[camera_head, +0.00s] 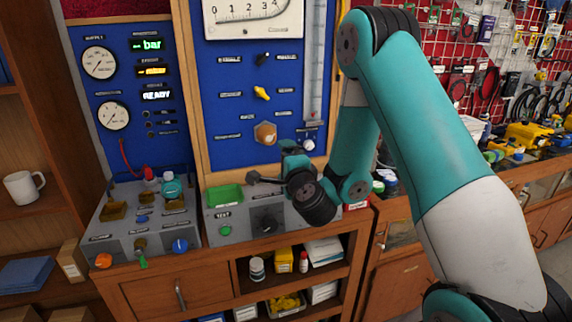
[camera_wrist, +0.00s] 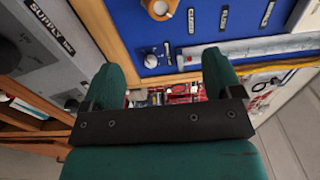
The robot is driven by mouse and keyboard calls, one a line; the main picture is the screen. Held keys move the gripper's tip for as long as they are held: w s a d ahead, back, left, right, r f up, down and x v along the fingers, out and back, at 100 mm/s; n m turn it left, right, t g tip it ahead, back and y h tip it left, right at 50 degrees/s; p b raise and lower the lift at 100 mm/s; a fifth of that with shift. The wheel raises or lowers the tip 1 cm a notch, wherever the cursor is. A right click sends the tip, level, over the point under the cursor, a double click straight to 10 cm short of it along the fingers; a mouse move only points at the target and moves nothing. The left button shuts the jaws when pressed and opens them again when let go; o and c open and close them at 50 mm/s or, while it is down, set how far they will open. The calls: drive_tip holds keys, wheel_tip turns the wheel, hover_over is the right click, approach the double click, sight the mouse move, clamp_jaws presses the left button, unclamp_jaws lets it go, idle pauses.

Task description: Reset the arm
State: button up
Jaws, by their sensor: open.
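My arm, teal and white, reaches in from the right in the head view and bends down in front of the blue test panel (camera_head: 240,115). My gripper (camera_head: 290,150) is small and partly hidden there, close to the panel's lower part and above the grey console (camera_head: 218,238). In the wrist view my gripper (camera_wrist: 164,80) shows two teal fingers spread wide apart. Nothing is between them. The blue panel (camera_wrist: 200,35), a white knob (camera_wrist: 151,61) and a wooden frame edge lie beyond the fingers.
The panel carries a yellow knob (camera_head: 262,93) and a brass hexagonal knob (camera_head: 265,133). A second grey console (camera_head: 150,230) with coloured knobs stands left. A white mug (camera_head: 23,187) sits on the left shelf. A crowded bench and red pegboard (camera_head: 465,75) are at right.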

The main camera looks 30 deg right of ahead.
drive_tip(key=shift+s+a, duration=0.15)
drive_tip(key=shift+a, duration=0.1)
drive_tip(key=shift+a, duration=0.1)
drive_tip(key=a+r+n+g+y, duration=0.1)
drive_tip(key=a+r+n+y, duration=0.3)
drive_tip(key=a+n+y, duration=0.65)
drive_tip(key=s+a+r+n+g+y+b, duration=0.1)
drive_tip(key=s+a+n+g+y, duration=0.2)
drive_tip(key=s+a+n+g, duration=0.65)
drive_tip(key=s+n+g+h, duration=0.4)
drive_tip(key=s+n+g, duration=0.3)
drive_tip(key=s, duration=1.4)
drive_tip(key=shift+d+f+n+h+b, duration=0.25)
drive_tip(key=shift+n+h+b, duration=0.1)
drive_tip(key=shift+n, duration=0.25)
